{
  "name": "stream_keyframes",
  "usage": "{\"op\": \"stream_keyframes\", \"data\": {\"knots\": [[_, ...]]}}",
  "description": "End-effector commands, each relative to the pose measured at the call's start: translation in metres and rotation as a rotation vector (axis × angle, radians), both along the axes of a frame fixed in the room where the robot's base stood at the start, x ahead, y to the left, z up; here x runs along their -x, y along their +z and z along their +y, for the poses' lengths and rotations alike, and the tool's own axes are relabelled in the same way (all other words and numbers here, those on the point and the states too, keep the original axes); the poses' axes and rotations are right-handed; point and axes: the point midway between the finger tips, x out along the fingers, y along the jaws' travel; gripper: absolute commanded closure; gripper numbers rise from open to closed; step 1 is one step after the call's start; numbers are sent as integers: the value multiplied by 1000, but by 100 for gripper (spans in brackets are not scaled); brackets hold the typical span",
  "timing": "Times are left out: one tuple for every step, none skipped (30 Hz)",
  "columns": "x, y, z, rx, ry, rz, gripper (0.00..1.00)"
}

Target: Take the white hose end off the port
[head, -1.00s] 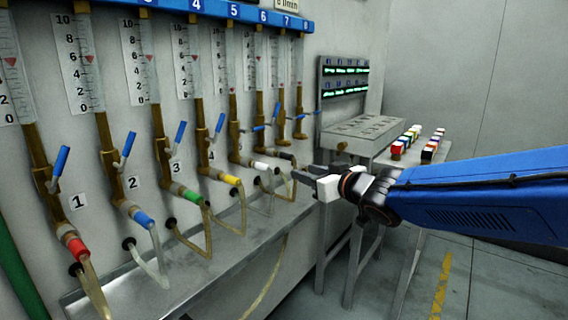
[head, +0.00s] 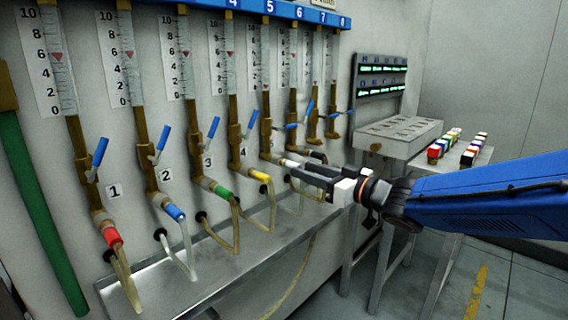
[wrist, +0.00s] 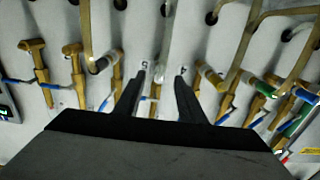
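The white hose end (head: 291,163) sits on the port of the fifth column, with a clear hose hanging from it. My gripper (head: 302,172) is at this hose end in the head view, its dark fingers pointing at the panel. In the wrist view my gripper (wrist: 160,80) is open, with a gap between the two fingers. The pale hose (wrist: 165,45) runs down between them and the white end (wrist: 156,89) shows in the gap. I cannot tell whether either finger touches it.
Neighbouring hose ends are close: yellow (head: 261,176) and green (head: 223,194) on the left, a black one (wrist: 96,67) on the other side. A metal ledge (head: 180,282) runs below. A slotted grey block (head: 400,133) and coloured blocks (head: 435,152) stand right.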

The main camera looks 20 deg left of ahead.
Motion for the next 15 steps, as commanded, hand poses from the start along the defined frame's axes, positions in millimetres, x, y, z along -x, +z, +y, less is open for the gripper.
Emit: {"op": "stream_keyframes", "data": {"knots": [[0,0,0,0,0,0,64],[0,0,0,0,0,0,64],[-1,0,1,0,0,0,64],[-1,0,2,0,0,0,64],[-1,0,3,0,0,0,64],[-2,0,5,0,0,0,64],[-3,0,7,0,0,0,64],[-4,0,9,1,0,-1,64],[-5,0,12,1,0,-1,64],[-6,-1,15,2,0,0,64],[-8,-1,18,2,0,0,64],[-10,-1,23,2,0,1,64],[-11,-1,26,1,0,0,64],[-12,0,30,1,0,0,64],[-14,0,34,1,0,1,64]]}}
